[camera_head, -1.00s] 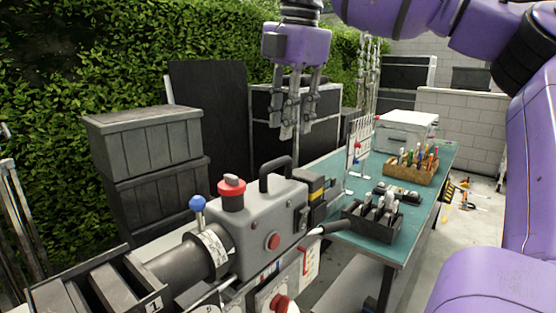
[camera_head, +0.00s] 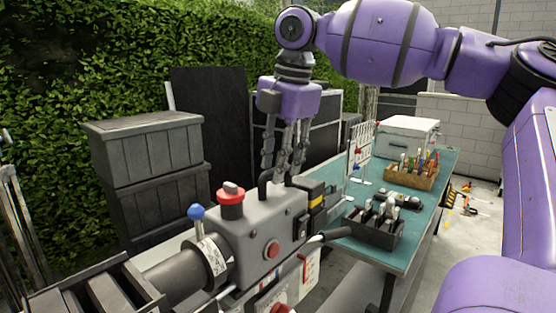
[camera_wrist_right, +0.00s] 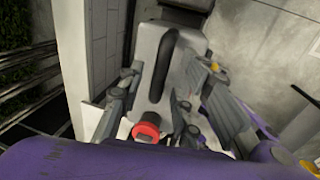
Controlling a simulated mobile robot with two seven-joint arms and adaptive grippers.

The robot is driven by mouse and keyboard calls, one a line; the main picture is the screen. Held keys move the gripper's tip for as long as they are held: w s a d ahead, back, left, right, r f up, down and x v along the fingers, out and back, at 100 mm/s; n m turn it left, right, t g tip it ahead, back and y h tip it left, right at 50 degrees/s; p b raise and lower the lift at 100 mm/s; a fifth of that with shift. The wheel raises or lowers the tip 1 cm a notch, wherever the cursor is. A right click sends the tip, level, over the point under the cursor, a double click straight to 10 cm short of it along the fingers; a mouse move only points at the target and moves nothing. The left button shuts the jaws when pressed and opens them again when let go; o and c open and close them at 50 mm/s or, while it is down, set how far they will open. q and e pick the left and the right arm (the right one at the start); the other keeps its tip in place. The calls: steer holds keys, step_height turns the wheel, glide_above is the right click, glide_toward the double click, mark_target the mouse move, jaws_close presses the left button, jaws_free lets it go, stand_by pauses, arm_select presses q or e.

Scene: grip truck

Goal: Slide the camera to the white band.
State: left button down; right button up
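The camera (camera_head: 265,222) is a grey box with a black top handle (camera_head: 264,192), a red knob (camera_head: 231,199) and a dark lens barrel at its left. A white marked band (camera_head: 210,255) rings the barrel; I cannot tell if it is the task's band. My right gripper (camera_head: 284,172) points down over the camera's handle. In the right wrist view, its open fingers (camera_wrist_right: 165,78) stand on both sides of the handle (camera_wrist_right: 163,65), with gaps. The fingers partly hide the handle in the head view. My left gripper is not in view.
A blue-green table (camera_head: 415,215) behind the camera holds a black tool tray (camera_head: 372,235), a wooden box of pens (camera_head: 411,177) and a white case (camera_head: 408,137). Dark crates (camera_head: 150,150) stand at the left before a hedge.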

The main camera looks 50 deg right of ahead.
jaws_close()
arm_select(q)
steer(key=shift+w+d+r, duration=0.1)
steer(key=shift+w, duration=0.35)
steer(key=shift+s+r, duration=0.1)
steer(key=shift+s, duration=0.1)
arm_select(e)
steer(key=shift+a, duration=0.15)
jaws_free()
steer(key=shift+a, duration=0.15)
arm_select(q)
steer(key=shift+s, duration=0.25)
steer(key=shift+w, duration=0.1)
